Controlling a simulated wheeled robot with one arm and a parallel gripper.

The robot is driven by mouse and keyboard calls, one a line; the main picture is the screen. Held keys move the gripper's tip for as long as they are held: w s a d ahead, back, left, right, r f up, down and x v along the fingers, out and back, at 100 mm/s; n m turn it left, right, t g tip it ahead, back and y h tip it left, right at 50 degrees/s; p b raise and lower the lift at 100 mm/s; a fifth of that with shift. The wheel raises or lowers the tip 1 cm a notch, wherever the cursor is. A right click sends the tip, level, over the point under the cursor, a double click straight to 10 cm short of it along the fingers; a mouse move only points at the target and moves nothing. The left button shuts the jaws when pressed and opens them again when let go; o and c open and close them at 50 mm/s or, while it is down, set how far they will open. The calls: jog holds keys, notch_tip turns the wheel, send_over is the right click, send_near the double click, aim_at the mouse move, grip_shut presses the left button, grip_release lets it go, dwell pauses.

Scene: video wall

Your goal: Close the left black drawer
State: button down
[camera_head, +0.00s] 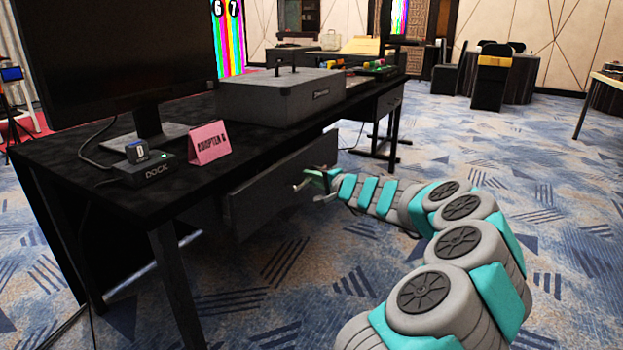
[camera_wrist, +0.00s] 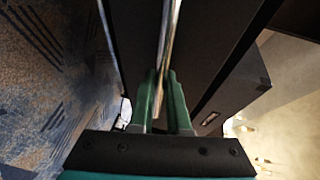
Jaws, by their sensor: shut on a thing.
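The left black drawer (camera_head: 268,197) is under the near part of the black table, and its front stands out from under the tabletop. My gripper (camera_head: 316,182) is at the right side of this front, near its top edge. In the wrist view the two green fingers of my gripper (camera_wrist: 163,100) are shut on a thin, light metallic strip, which looks like the drawer's handle (camera_wrist: 170,35). Dark panel surface (camera_wrist: 135,45) lies on both sides of it. The drawer's inside is hidden.
The black table (camera_head: 190,175) carries a monitor (camera_head: 110,60), a small dock (camera_head: 147,168), a pink sign (camera_head: 208,143) and a grey case (camera_head: 280,95). A table leg (camera_head: 175,280) stands left of the drawer.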

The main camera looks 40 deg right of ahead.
aim_at(299, 174)
jog(key=w, duration=0.1)
jog(key=w+a+b, duration=0.1)
jog(key=shift+w+a+f, duration=0.1)
jog(key=shift+w+f, duration=0.05)
jog(key=shift+w, duration=0.2)
jog(key=shift+w+a, duration=0.2)
jog(key=shift+w, duration=0.45)
jog(key=shift+r, duration=0.2)
jog(key=c, duration=0.9)
grip_release()
jog(key=s, duration=0.2)
jog(key=s+r, duration=0.1)
jog(key=s, duration=0.4)
jog(key=shift+s+r, duration=0.15)
jog(key=shift+s, duration=0.2)
